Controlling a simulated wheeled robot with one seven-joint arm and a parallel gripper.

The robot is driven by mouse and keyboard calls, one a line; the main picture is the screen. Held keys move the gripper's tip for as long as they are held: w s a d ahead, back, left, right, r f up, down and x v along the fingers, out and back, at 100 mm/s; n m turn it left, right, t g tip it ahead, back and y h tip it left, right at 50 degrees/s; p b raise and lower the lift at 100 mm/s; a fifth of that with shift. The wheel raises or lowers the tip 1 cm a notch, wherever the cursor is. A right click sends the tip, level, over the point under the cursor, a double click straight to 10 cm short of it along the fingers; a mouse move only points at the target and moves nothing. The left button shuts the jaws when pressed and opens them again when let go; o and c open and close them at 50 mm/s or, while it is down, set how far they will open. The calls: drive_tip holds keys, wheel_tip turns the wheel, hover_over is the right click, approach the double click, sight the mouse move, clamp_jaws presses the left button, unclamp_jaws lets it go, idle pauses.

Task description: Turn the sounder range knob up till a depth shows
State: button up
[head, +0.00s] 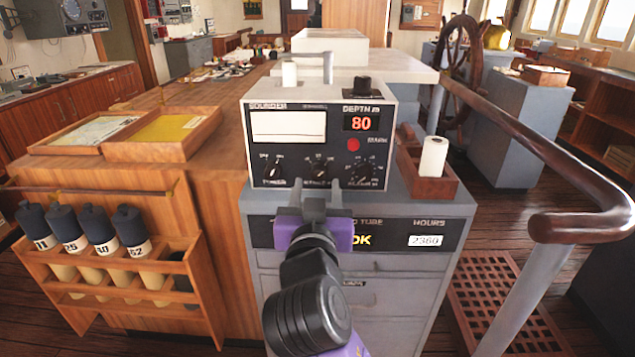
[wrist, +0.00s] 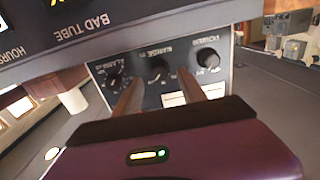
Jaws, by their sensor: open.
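The sounder (head: 275,180) is a pale box with a black front panel on a grey cabinet. Three black knobs line the lower panel; the middle one is the range knob (head: 319,168), also in the wrist view (wrist: 157,70), between the power knob (wrist: 208,60) and the alarm knob (wrist: 114,80). My gripper (head: 320,187) is in front of the panel, just below the range knob in the head view. In the wrist view, its open fingers (wrist: 160,85) point at the panel, one to each side of the range knob. Contact cannot be told.
A wooden holder with a white roll (head: 433,156) stands right of the sounder. A wooden handrail (head: 575,225) runs along the right. A rack of dark-capped bottles (head: 100,230) is at the left, below wooden trays (head: 160,131).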

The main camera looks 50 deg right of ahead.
drive_tip(key=v, duration=0.3)
drive_tip(key=shift+s+a, duration=0.2)
drive_tip(key=shift+a, duration=0.05)
idle(0.4)
